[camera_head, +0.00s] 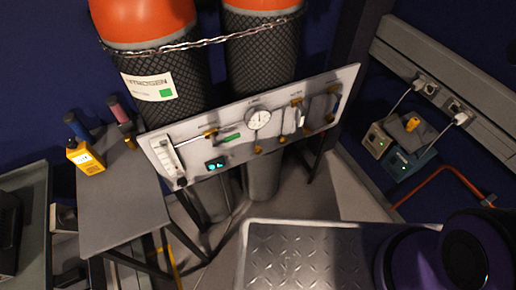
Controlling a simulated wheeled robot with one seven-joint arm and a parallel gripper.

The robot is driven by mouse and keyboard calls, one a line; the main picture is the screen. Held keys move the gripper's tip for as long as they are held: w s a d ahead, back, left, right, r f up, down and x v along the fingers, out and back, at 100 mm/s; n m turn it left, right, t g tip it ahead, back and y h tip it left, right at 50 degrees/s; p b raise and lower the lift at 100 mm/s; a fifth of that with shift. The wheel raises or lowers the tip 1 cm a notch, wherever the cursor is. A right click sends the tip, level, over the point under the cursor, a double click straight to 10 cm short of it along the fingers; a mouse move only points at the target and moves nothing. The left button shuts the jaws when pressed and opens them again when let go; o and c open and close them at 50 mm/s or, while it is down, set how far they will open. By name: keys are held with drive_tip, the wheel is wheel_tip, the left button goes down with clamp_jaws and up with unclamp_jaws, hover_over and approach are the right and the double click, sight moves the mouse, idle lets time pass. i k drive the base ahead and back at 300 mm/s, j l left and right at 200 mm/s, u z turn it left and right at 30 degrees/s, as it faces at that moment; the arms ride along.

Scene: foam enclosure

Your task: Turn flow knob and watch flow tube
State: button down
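A pale upright panel (215,163) stands in front of two gas cylinders. At its left end is a clear flow tube (167,155) on a white backing; its float and scale are too small to read. A small dark knob (182,181) sits at the foot of the tube, apparently the flow knob. A round white gauge (258,118), several brass fittings and a small device with a cyan display (215,164) are also on the panel. Purple and black rounded parts of my arm fill the lower right corner. My gripper is not in view.
Two chained cylinders (165,80) with orange tops stand behind the panel. A grey table (125,195) at left holds a yellow handheld meter (86,158). A metal tread-plate surface (300,265) lies in front. At right are two small boxes (408,160) and an orange pipe (437,177).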

sight(183, 182)
drive_tip(key=u, duration=1.5)
drive_tip(key=k+l+u, duration=0.35)
drive_tip(key=l, duration=0.25)
drive_tip(key=k+l+u, duration=0.35)
drive_tip(key=l, duration=0.15)
